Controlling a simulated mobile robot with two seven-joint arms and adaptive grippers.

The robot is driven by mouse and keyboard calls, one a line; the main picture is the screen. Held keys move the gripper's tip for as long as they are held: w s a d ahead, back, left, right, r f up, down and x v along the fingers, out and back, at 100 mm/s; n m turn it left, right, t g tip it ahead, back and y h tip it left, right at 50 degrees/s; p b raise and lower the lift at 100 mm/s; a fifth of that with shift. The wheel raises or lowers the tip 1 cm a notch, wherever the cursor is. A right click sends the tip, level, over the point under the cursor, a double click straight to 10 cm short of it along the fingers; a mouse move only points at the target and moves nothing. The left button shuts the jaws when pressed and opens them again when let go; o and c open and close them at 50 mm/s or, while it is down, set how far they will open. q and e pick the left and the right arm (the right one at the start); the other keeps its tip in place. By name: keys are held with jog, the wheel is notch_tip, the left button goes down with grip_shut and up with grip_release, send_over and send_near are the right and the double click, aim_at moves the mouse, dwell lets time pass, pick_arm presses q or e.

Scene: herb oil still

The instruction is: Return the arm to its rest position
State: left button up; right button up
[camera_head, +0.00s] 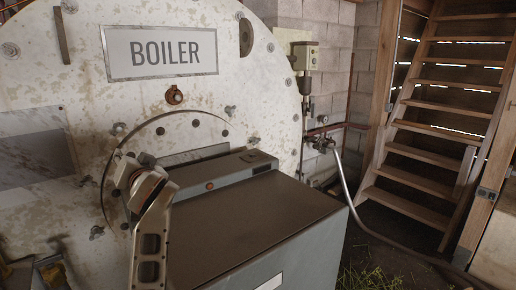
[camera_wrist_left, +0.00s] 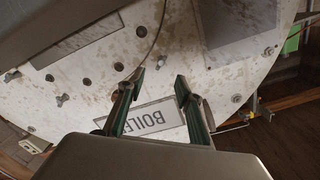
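My left arm (camera_head: 150,240) rises from the bottom of the head view, left of centre, in front of the boiler. My left gripper (camera_wrist_left: 160,82) shows clearly in the left wrist view. Its two green-grey fingers are apart with nothing between them. The boiler's white, stained face (camera_wrist_left: 90,62) lies beyond the fingers, with the BOILER sign (camera_wrist_left: 155,116) upside down behind them. In the head view, I cannot make out the fingertips. My right gripper is not in view.
The large round boiler front (camera_head: 240,95) fills the left of the head view. A grey box-shaped housing (camera_head: 265,215) stands before it, close to my left arm. A hose (camera_head: 347,185), pipes and wooden stairs (camera_head: 425,150) are at right.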

pick_arm(q)
jog(key=s+a+f+m+g+h, duration=0.15)
jog(key=s+f, duration=0.25)
jog(key=f, duration=0.4)
jog(key=s+a+f+m+g, duration=0.15)
jog(key=s+f, duration=0.25)
jog(key=f, duration=0.4)
jog(key=s+a+f+h, duration=0.1)
jog(key=s+a+f, duration=0.1)
jog(key=s+f, duration=0.45)
jog(key=s+d+f+m+g+h, duration=0.1)
jog(key=s+f+m+g+h, duration=0.1)
jog(key=s+f, duration=0.75)
jog(key=s+d+f+m+g+h, duration=0.1)
jog(key=s+f+m+g, duration=0.15)
jog(key=s+f, duration=0.75)
jog(key=s+d+f+n+t+h, duration=0.1)
jog(key=d+f+h, duration=0.3)
jog(key=d, duration=0.4)
jog(key=s+d+f+n+t+h, duration=0.1)
jog(key=d+f+t+h, duration=0.2)
jog(key=d+f, duration=0.4)
jog(key=shift+d+h, duration=0.45)
jog(key=shift+d, duration=0.4)
